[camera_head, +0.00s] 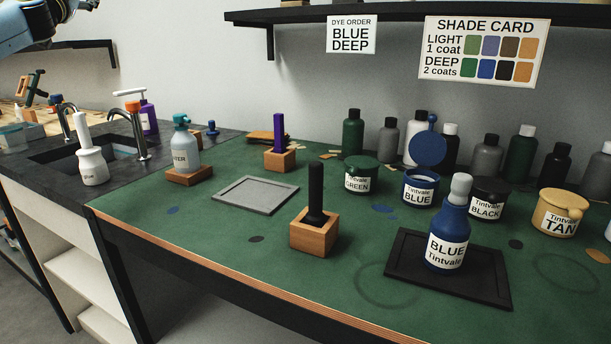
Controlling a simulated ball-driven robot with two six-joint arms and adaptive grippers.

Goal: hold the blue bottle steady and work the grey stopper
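The blue bottle (447,240) stands upright on a black tray (409,268) at the right front of the green bench. Its white label reads "BLUE Tintvale". The grey stopper (460,188) sits in the top of its neck. No gripper is near the bottle. A pale blue arm link of mine shows at the top left corner, but its gripper fingers are not visible. My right gripper is not in view.
A wooden block (313,236) with a black-handled tool stands left of the bottle. An open blue pot (419,191), a black pot (486,201) and a tan pot (558,213) stand behind it. A grey tray (254,195) lies mid-bench. A sink is far left.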

